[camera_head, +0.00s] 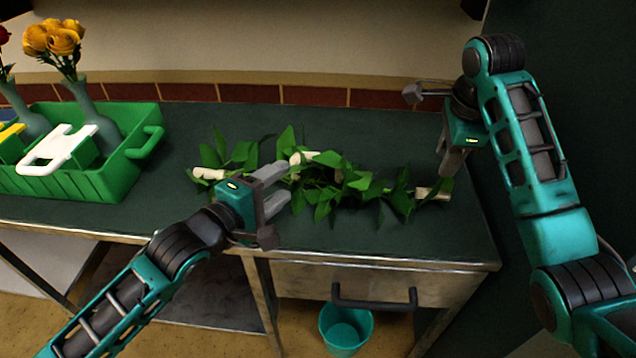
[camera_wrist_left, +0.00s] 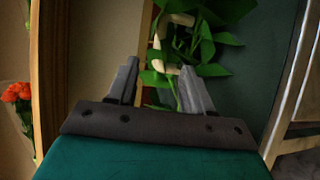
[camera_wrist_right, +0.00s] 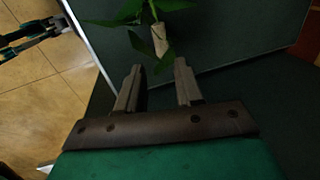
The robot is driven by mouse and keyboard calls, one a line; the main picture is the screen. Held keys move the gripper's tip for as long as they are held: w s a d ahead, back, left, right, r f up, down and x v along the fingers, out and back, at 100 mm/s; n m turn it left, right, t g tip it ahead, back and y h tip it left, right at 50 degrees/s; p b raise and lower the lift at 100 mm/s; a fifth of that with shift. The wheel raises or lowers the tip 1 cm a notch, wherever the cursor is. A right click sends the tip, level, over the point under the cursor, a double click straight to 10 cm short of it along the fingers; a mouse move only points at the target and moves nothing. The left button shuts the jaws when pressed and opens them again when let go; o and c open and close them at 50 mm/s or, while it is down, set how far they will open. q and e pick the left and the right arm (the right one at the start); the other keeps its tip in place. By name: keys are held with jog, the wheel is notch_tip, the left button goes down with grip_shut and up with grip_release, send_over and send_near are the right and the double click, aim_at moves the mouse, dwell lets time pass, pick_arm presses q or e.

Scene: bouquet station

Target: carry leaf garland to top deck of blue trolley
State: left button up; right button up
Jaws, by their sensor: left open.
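The leaf garland (camera_head: 325,186), green leaves with pale wooden pieces, lies across the dark green bench top in the head view. Its right end has a pale piece (camera_head: 432,193), and another pale piece (camera_head: 208,174) lies at its left end. My left gripper (camera_head: 283,190) is over the garland's left part, fingers apart; the garland (camera_wrist_left: 186,49) also shows beyond its fingers in the left wrist view. My right gripper (camera_head: 447,170) is at the garland's right end. In the right wrist view its fingers (camera_wrist_right: 157,88) are apart, with the pale end (camera_wrist_right: 160,40) just beyond them. The blue trolley is not in view.
A green crate (camera_head: 140,160) with vases, yellow flowers and a white handled item (camera_head: 58,150) stands on the bench's left. A teal bucket (camera_head: 344,330) stands on the floor below the drawer handle (camera_head: 375,303). A tiled wall edge (camera_head: 250,93) runs behind the bench.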

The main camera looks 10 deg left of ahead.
aim_at(314, 159)
pick_arm(q)
jog(key=x, duration=1.2)
jog(key=shift+w+d, duration=0.15)
jog(key=shift+w, duration=0.15)
pick_arm(e)
jog(key=f, duration=0.4)
jog(key=w+f, duration=0.1)
jog(key=f, duration=0.3)
jog(key=w+f, duration=0.1)
jog(key=f, duration=0.3)
jog(key=shift+w+f, duration=0.2)
jog(key=shift+w, duration=0.05)
pick_arm(q)
jog(key=shift+c, duration=0.2)
pick_arm(e)
jog(key=shift+c, duration=0.2)
pick_arm(q)
jog(key=c, duration=0.6)
pick_arm(e)
jog(key=c, duration=0.6)
pick_arm(q)
grip_shut()
pick_arm(e)
grip_shut()
jog(key=shift+r, duration=0.1)
